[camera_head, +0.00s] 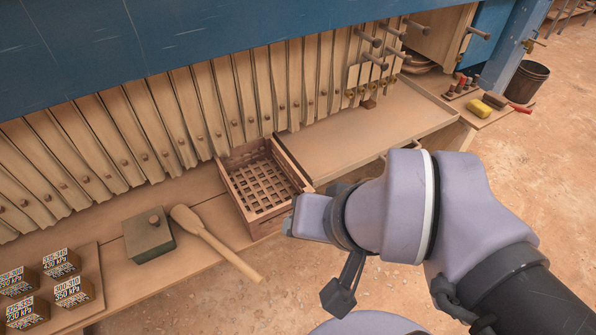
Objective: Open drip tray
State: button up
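A flat tan tray (372,132), which looks like the drip tray, lies under the right part of the plate row. Its front edge runs from beside the lattice crate toward the right, and my arm hides part of the area below that edge. A small dark handle-like piece shows near the edge just above my arm. My gripper (290,226) is at the lower right corner of the lattice crate, left of and below the tray. It appears apart from the tray. Its fingers are mostly hidden by my wrist, so I cannot see whether they are open or shut.
A wooden lattice crate (229,188) stands left of the tray. A wooden paddle (215,242), a green box (148,238) and several labelled blocks (71,292) lie on the left bench. Upright plates (190,113) line the back. A yellow sponge (479,108) and dark bucket (527,82) are at right.

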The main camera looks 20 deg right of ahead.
aim_at(340, 143)
jog(key=i+l+u, duration=0.1)
jog(key=l, duration=0.35)
jog(key=i+l+u, duration=0.1)
jog(key=l, duration=0.4)
jog(key=i+l+u, duration=0.1)
jog(key=l, duration=0.35)
